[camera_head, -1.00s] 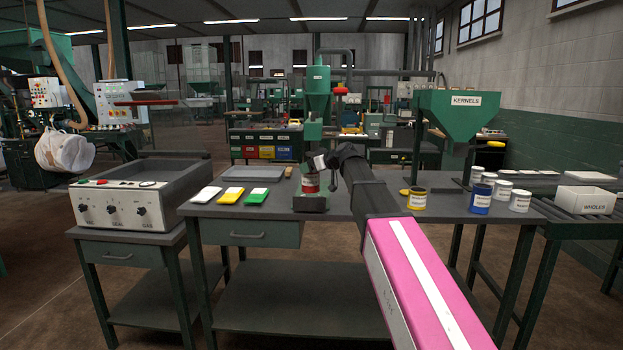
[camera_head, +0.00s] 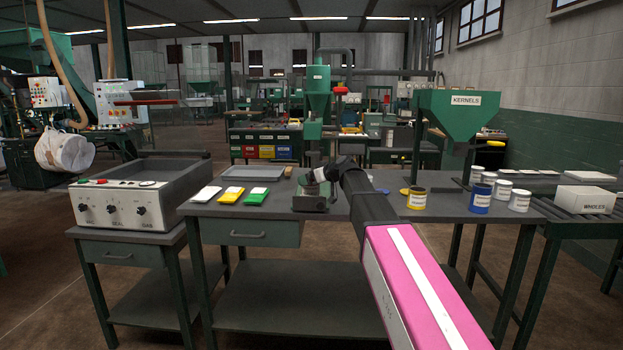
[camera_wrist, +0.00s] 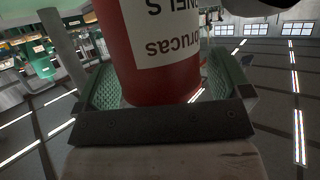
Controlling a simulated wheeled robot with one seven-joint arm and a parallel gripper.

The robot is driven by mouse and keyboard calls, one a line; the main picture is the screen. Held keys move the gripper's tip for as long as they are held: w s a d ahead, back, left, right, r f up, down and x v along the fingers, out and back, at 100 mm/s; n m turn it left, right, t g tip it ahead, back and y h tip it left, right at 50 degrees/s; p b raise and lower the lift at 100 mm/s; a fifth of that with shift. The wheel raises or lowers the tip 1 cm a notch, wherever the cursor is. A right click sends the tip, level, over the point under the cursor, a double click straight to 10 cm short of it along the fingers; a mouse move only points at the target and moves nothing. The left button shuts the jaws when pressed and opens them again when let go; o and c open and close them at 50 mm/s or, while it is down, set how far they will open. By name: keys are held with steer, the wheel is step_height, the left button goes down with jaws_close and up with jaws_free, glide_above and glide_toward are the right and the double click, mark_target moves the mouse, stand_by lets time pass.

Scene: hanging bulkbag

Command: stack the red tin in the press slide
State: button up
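The red tin (camera_wrist: 160,82) has a white label with dark lettering, upside down in the wrist view. It stands between the two green-padded fingers of my gripper (camera_wrist: 165,90). The left pad looks close against it. A narrow bright gap shows near the right pad, so I cannot tell whether the fingers press on it. In the head view my gripper (camera_head: 314,184) is low over the green press slide (camera_head: 310,203) on the bench and hides the tin there.
White, yellow and green packets (camera_head: 230,196) and a grey tray (camera_head: 253,173) lie left of the slide. Yellow (camera_head: 417,199), blue (camera_head: 480,200) and white tins (camera_head: 520,201) stand to the right. A grey control box (camera_head: 125,208) stands at far left.

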steer(key=shift+r, duration=0.1)
steer(key=v, duration=1.2)
steer(key=shift+r, duration=0.3)
